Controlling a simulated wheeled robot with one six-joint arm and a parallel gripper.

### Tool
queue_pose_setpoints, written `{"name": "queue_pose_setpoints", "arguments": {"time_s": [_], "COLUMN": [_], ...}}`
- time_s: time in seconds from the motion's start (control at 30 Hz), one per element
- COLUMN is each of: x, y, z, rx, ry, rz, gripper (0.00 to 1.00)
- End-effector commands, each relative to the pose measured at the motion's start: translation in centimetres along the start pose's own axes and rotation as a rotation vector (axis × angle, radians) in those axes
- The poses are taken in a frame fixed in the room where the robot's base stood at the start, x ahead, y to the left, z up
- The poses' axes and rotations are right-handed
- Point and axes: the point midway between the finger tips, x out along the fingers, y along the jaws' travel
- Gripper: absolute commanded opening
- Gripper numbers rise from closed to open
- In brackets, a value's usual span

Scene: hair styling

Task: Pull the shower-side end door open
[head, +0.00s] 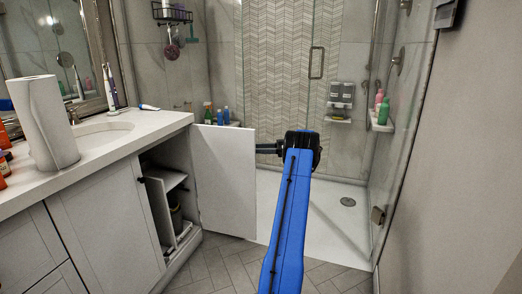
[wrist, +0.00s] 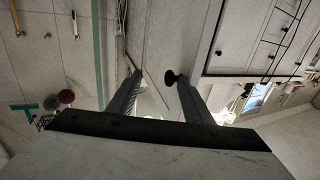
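The white shower-side end door (head: 226,172) of the vanity stands swung wide open in the head view, and the cabinet interior with a shelf (head: 165,183) shows to its left. My gripper (head: 262,147) is at the door's right, free edge, its fingers pointing left toward it. In the wrist view my gripper (wrist: 160,82) has its two fingers spread apart. A dark round knob (wrist: 170,77) shows between them, close to the right fingertip. I cannot tell whether a finger touches the knob or the door.
The vanity counter (head: 140,121) with a paper towel roll (head: 45,122) is at left. A glass shower with a white floor (head: 315,205) lies behind my arm. Bare tiled floor (head: 215,268) is in front of the door. A plain wall (head: 445,170) bounds the right.

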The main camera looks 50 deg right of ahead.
Motion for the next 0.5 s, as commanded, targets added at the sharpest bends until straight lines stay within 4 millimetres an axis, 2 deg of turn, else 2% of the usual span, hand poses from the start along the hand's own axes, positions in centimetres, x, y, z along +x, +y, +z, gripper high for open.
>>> {"name": "queue_pose_setpoints", "arguments": {"time_s": [0.03,0.2,0.37,0.4,0.5], "x": [1.8,1.8,1.4,1.1,-0.1], "y": [0.2,0.3,0.3,0.3,0.3], "z": [-0.3,-0.3,-0.3,-0.3,-0.2], "rx": [-0.004,-0.004,-0.004,-0.004,-0.005], "ry": [0.001,0.002,0.001,0.001,0.001], "rz": [-0.01,-0.009,-0.007,-0.007,-0.006], "gripper": [0.31,0.33,0.3,0.26,0.26]}}
